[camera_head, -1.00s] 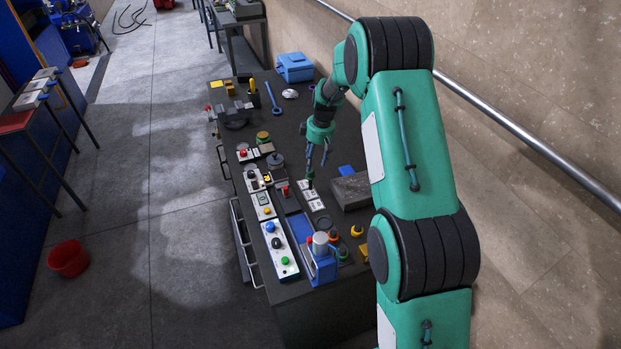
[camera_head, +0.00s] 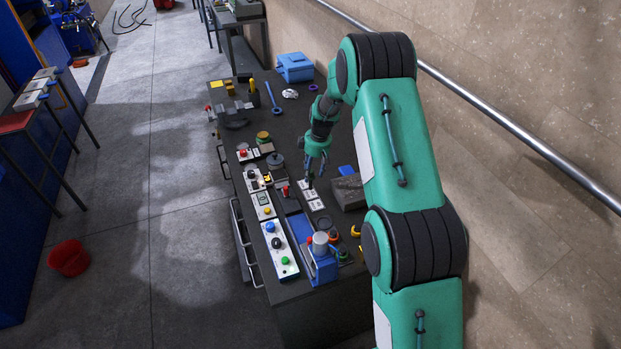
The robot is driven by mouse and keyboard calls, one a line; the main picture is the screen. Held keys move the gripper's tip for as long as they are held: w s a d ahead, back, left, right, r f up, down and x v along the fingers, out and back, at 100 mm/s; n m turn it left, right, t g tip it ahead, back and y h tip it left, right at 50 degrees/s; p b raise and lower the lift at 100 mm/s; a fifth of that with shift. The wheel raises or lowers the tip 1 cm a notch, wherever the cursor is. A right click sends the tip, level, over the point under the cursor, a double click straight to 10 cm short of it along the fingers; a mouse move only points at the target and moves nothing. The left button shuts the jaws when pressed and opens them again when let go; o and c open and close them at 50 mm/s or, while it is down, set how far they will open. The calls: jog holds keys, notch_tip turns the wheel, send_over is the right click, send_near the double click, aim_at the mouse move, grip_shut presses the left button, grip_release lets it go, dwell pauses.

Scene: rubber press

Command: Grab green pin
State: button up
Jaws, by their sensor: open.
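My gripper (camera_head: 315,169) is open, fingers pointing down, above the dark workbench (camera_head: 245,135). It is over the far end of a row of white labelled plates (camera_head: 313,197). A small, thin dark-green upright piece, perhaps the green pin (camera_head: 308,182), stands by the farthest plate, just under the left fingertip. It is too small to tell its exact shape or whether a finger touches it. Nothing shows between the fingers.
A grey block (camera_head: 348,193) lies right of the plates, partly behind my arm. A blue press (camera_head: 320,262) stands at the near end. Control boxes with buttons (camera_head: 279,249) line the left edge. A blue toolbox (camera_head: 294,67) sits at the far end.

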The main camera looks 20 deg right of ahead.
jog(key=shift+w+a+f, duration=0.1)
jog(key=shift+w+f, duration=0.05)
jog(key=shift+f, duration=1.05)
jog(key=shift+w+a+f, duration=0.1)
jog(key=shift+w+f, duration=0.05)
jog(key=shift+f, duration=1)
grip_shut()
